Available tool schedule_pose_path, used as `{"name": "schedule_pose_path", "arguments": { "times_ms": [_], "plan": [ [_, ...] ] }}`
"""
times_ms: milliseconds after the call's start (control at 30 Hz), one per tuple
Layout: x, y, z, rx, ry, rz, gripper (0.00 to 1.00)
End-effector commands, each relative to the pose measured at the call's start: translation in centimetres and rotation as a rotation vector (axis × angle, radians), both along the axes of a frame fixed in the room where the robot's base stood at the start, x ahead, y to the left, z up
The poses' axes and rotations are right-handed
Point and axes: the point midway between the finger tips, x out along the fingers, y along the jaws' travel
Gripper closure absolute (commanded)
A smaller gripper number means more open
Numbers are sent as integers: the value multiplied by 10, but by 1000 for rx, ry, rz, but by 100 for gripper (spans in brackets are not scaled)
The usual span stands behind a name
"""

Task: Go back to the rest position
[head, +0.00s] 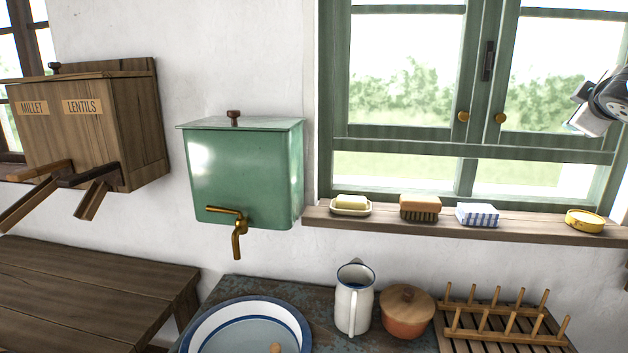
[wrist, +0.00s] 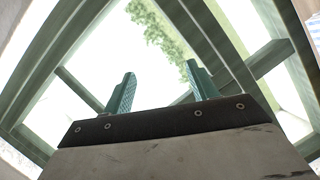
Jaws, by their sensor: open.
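My gripper (wrist: 160,92) shows in the wrist view with its two teal fingers apart and nothing between them. Behind the fingers is the green-framed window (wrist: 215,45), seen tilted. In the head view, part of my arm shows at the right edge, in front of the window (head: 483,75). The fingers cannot be made out in the head view.
A windowsill (head: 340,217) holds soap, a brush, a folded cloth and a yellow tin. A green water tank (head: 240,170) and a wooden grain box (head: 85,130) hang on the wall. Below stand an enamel basin (head: 200,330), white jug (head: 352,300), lidded pot (head: 406,312) and wooden rack (head: 500,335).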

Motion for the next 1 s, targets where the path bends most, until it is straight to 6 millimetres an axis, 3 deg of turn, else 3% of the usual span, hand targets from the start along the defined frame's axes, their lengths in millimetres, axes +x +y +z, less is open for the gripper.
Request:
{"name": "schedule_pose_path", "arguments": {
  "times_ms": [167,300,500,600,700,1000],
  "plan": [
    [-80,33,-94,378,175,-319,42],
    [-146,88,-159,631,355,-479,42],
    [-241,185,-226,905,653,-591,42],
    [-282,228,-245,991,786,-591,42],
    [-309,260,-255,1032,857,-534,42],
    [-312,273,-250,1006,851,-456,42]
  ]
}}
